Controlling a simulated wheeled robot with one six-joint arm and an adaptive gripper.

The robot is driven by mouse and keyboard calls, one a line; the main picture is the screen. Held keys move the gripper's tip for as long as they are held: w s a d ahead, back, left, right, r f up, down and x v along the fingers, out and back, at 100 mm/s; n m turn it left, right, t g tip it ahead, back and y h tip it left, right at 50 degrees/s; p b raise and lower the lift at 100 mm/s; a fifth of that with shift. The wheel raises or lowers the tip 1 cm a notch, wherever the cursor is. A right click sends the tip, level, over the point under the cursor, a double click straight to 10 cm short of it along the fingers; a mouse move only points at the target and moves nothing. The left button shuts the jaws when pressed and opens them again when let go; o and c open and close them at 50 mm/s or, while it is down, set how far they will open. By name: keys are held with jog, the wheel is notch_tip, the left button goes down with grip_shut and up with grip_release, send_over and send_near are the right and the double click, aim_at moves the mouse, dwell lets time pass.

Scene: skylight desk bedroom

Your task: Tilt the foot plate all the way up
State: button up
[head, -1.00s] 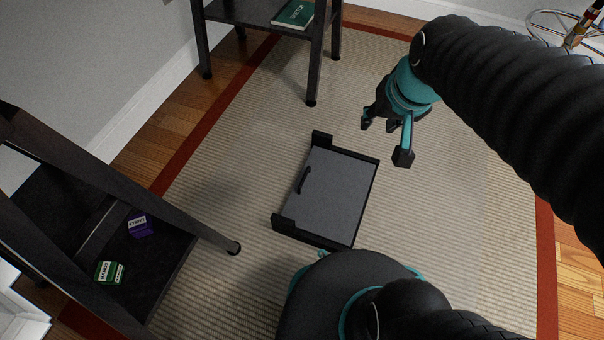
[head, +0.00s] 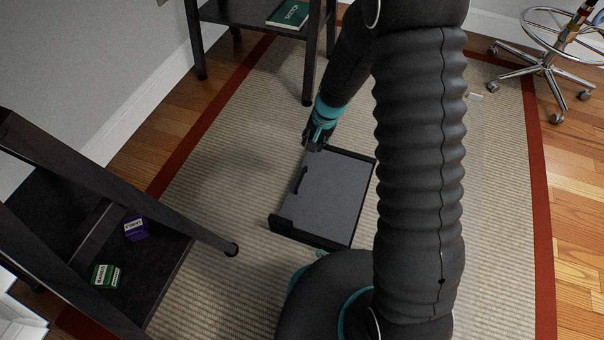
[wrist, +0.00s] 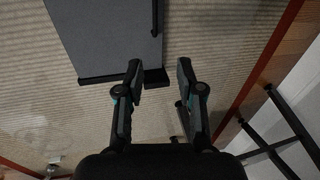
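The foot plate (head: 334,199) is a grey panel in a black frame, lying on the rug in the head view. A dark handle (head: 302,180) sits near its left edge. The foot plate also shows at the top of the wrist view (wrist: 108,33), with the handle running up at its right side (wrist: 155,18). My gripper (head: 314,145) is at the frame's far left corner in the head view, partly covering that corner.
A dark shelf stand (head: 180,244) at the left holds a green box (head: 105,275) and a purple box (head: 136,229). A dark table (head: 247,20) with a green book (head: 288,14) stands behind the plate. A wheeled chrome chair (head: 546,68) is at the far right. Rug (head: 250,130) lies bare around the plate.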

send_near(301, 178)
jog(key=shift+m, duration=0.3)
jog(key=b+x, duration=0.3)
jog(key=x, duration=0.5)
jog(key=shift+a+f+b, duration=0.1)
jog(key=shift+f+b, duration=0.05)
jog(key=shift+b, duration=0.15)
grip_shut()
